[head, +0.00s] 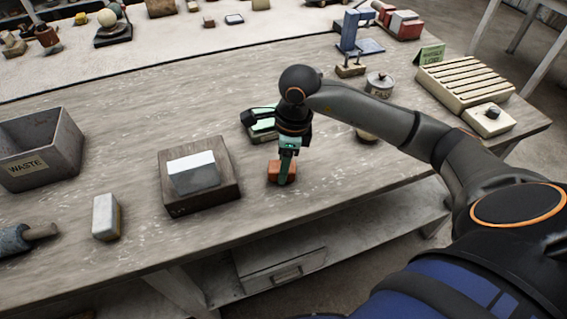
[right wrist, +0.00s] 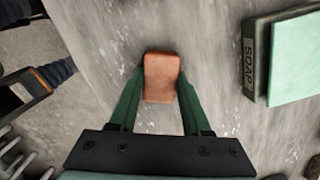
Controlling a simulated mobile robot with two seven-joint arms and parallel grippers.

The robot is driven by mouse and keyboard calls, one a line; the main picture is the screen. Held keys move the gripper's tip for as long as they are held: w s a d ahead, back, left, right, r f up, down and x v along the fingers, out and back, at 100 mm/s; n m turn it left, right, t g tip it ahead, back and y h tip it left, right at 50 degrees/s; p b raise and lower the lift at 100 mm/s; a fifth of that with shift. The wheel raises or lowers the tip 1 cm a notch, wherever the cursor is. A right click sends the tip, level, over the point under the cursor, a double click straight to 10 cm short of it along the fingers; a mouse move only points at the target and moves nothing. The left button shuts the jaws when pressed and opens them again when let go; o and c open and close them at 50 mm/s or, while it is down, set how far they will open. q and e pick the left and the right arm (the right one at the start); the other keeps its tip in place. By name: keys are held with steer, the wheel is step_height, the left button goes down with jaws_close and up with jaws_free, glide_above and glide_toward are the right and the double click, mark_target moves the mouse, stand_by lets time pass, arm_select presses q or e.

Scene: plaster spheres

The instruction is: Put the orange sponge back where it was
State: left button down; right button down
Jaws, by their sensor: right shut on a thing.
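The orange sponge (head: 275,172) is at the table's front part, right of the wooden block with the grey and white slab. My right gripper (head: 284,178) comes down over it from above and is shut on it. In the right wrist view the sponge (right wrist: 161,77) sits between the two green fingers (right wrist: 160,88), which touch its sides. Whether the sponge rests on the table or is slightly raised, I cannot tell. My left gripper is not in view.
The wooden block (head: 222,195), a pale block (head: 106,216) and the WASTE bin (head: 70,150) stand to the left. A slatted rack (head: 462,85) is at the right.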

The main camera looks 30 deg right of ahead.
steer(key=shift+f, duration=0.25)
steer(key=shift+c, duration=1.8)
jaws_free()
steer(key=shift+r, duration=0.15)
step_height(320, 180, up, 12)
steer(key=d, duration=0.1)
steer(key=shift+s, duration=0.45)
steer(key=shift+d+r, duration=0.1)
